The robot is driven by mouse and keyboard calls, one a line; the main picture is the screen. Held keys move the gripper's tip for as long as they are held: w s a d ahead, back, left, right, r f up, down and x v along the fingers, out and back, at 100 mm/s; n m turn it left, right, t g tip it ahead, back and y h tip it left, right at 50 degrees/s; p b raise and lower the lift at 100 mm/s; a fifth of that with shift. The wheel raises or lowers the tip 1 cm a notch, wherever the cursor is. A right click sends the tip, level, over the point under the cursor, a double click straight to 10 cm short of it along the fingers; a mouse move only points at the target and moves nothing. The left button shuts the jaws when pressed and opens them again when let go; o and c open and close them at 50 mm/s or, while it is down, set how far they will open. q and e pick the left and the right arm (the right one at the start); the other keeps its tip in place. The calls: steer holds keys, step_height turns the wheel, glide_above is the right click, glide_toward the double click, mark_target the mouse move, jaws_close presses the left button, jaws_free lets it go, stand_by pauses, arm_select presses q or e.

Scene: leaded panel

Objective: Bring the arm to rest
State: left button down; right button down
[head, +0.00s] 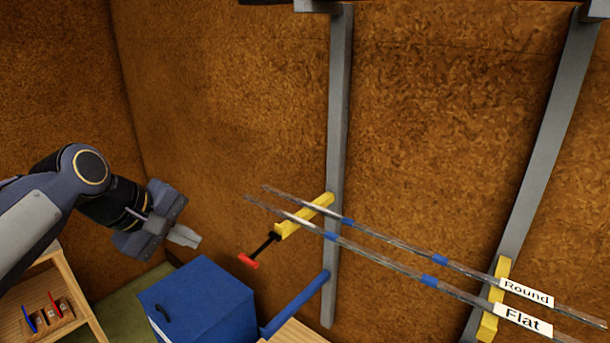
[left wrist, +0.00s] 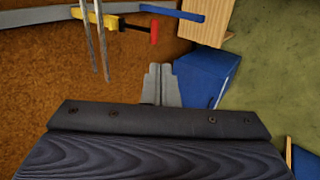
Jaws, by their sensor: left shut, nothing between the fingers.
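My left gripper (head: 184,237) is shut and empty in the head view, held in the air left of the lead strips and above the blue box. Its closed fingers also show in the left wrist view (left wrist: 160,84). My left arm comes in from the left edge. My right gripper is not in view.
Two long strips labelled Round (head: 525,292) and Flat (head: 522,319) rest on yellow brackets (head: 305,215) on grey wall posts (head: 340,120). A red-handled clamp screw (head: 249,261) juts out. A blue box (head: 198,300) stands below; a wooden shelf (head: 83,294) is at lower left.

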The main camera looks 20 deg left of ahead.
arm_select(q)
steer(key=s+d+f+m, duration=0.5)
steer(key=s+f+m, duration=0.1)
steer(key=s+f, duration=0.1)
steer(key=s+d+f+m+g, duration=0.1)
steer(key=s+d+f+m, duration=0.4)
steer(key=s+f, duration=0.3)
step_height(320, 180, down, 2)
steer(key=shift+d+m+h, duration=0.4)
steer(key=shift+d, duration=0.3)
